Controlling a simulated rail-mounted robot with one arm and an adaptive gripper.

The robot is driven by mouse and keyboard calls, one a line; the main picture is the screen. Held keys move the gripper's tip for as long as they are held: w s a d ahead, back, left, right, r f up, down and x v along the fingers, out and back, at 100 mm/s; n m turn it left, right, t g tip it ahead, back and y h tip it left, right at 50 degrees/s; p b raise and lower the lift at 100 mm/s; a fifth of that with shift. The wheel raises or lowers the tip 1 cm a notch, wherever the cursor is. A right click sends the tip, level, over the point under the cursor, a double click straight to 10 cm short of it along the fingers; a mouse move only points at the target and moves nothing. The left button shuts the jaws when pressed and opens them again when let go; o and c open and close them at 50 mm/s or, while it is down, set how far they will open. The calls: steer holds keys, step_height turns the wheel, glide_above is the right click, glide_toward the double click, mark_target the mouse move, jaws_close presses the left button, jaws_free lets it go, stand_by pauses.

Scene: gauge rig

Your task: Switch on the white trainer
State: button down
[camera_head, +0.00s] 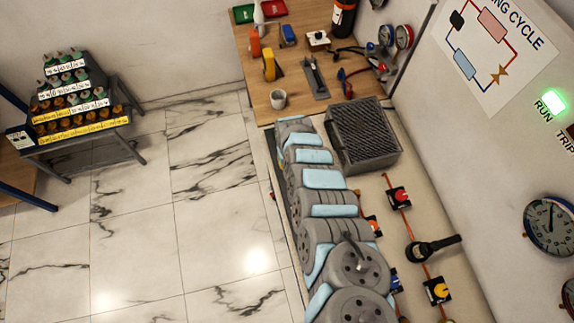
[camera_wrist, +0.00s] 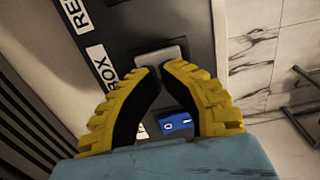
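In the wrist view a blue rocker switch (camera_wrist: 176,122) marked O and I sits on a dark panel (camera_wrist: 115,15), seen between my fingers. My gripper (camera_wrist: 158,70) has yellow ribbed fingers with black pads. Its tips nearly meet in front of a grey plate (camera_wrist: 165,53), with nothing held. I cannot tell whether the tips touch the plate. In the head view a white upright panel (camera_head: 455,120) carries a cycle diagram and a lit green RUN lamp (camera_head: 553,101). I cannot tell whether it is the white trainer. My gripper is out of sight in the head view.
A wooden bench (camera_head: 300,78) holds a cup (camera_head: 278,99), tools and gauges. A dark grilled box (camera_head: 364,135) stands beside my arm. A stepped bottle rack (camera_head: 75,95) stands left; the marble floor (camera_head: 150,240) between is clear.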

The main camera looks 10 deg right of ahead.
steer(key=shift+d, duration=0.3)
step_height(320, 180, up, 5)
steer(key=p, duration=0.4)
steer(key=shift+d+f, duration=0.15)
steer(key=shift+f, duration=0.05)
steer(key=shift+w+d+r, duration=0.1)
steer(key=shift+w+r, duration=0.05)
steer(key=shift+r, duration=1.65)
steer(key=shift+d+r, duration=0.15)
steer(key=shift+r, duration=1.3)
steer(key=shift+d+r, duration=0.1)
steer(key=shift+r, duration=1.35)
